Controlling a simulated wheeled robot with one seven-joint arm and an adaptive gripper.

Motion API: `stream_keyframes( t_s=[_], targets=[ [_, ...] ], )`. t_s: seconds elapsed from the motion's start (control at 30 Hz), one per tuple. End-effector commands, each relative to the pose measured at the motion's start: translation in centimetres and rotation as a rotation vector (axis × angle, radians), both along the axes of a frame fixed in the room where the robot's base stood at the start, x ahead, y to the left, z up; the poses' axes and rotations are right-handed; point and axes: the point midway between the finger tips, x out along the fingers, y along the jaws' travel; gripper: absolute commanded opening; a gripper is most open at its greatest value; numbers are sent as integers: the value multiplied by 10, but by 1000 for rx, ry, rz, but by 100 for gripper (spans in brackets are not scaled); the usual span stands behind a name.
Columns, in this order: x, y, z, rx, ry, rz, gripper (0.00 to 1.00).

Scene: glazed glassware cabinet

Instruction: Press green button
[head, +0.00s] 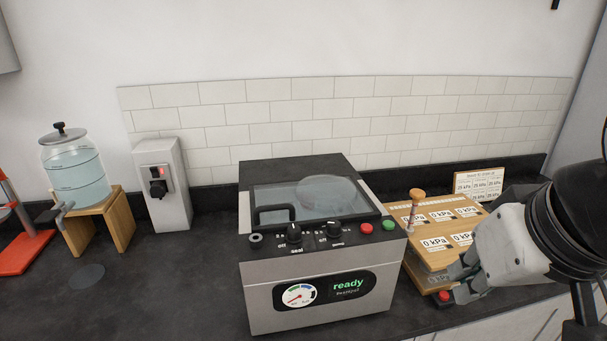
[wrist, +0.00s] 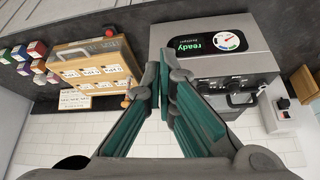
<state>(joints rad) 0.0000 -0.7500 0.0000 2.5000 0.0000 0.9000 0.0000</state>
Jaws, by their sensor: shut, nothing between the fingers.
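The green button (head: 388,225) is a small round cap at the front right corner of the top panel of a grey machine (head: 315,265). A red button (head: 366,228) sits just left of it. The machine's display reads "ready". My gripper (head: 460,284) is shut and empty, to the right of and lower than the green button, in front of the wooden box and apart from the button. In the wrist view the closed fingers (wrist: 162,75) stand before the machine (wrist: 215,45), which appears upside down. I cannot make out the green button there; the fingers cover that corner.
A wooden box (head: 440,255) with kPa labels and an upright wooden handle (head: 417,195) stands close to the machine's right side. A red button (head: 445,296) is by my fingertips. A water jar (head: 75,175) and a switch box (head: 160,180) stand left. Counter left of the machine is mostly clear.

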Motion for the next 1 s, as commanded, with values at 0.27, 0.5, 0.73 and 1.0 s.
stream_keyframes(
  t_s=[0.27, 0.5, 0.73, 1.0],
  targets=[
    [1, 1, 0, -1, 0, 10, 0],
    [28, 15, 6, -10, -12, 173, 0],
    [78, 32, 15, -42, -76, 429, 0],
    [141, 39, 21, -124, -193, 680, 0]
  ],
)
